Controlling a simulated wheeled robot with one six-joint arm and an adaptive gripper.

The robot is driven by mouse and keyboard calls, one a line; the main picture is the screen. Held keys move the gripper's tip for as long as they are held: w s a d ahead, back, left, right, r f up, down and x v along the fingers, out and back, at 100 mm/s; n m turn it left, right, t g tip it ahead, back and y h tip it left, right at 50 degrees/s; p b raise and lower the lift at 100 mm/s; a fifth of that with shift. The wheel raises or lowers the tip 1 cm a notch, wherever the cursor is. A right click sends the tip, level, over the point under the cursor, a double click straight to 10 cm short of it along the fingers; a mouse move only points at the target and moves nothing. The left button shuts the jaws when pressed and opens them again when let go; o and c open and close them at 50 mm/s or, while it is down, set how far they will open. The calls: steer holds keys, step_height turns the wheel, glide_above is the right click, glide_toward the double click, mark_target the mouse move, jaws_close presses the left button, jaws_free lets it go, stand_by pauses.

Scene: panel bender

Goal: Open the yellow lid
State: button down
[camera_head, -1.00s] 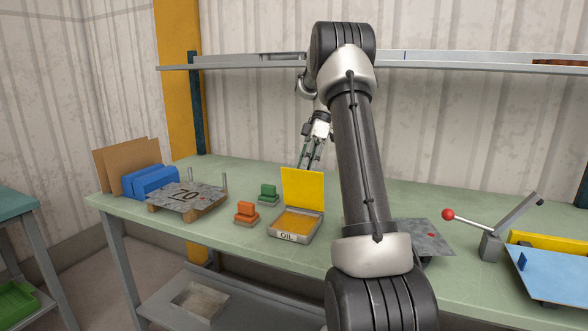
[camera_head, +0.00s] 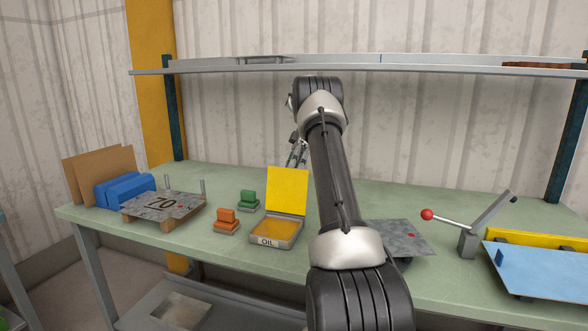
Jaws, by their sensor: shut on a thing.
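The yellow lid (camera_head: 287,191) stands upright at the back of the grey oil box (camera_head: 277,241) on the green bench. The box is open, with an orange-yellow inside and an "OIL" label on its front. My gripper (camera_head: 291,163) is at the lid's top edge, slightly behind it in the picture, and is shut on the lid. The fingertips are small and partly hidden by the lid, so their exact contact is hard to see. My arm passes just right of the box.
An orange block (camera_head: 226,217) and a green block (camera_head: 248,197) stand left of the box. A metal plate marked "70" (camera_head: 163,205) lies farther left. A red-knobbed lever (camera_head: 467,240) and a blue panel (camera_head: 540,268) are at right. A shelf (camera_head: 420,67) runs above.

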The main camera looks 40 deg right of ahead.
steer(key=shift+a+f, duration=0.15)
steer(key=shift+f, duration=0.75)
steer(key=c, duration=1.2)
jaws_free()
steer(key=shift+w+f, duration=0.1)
steer(key=shift+r, duration=0.2)
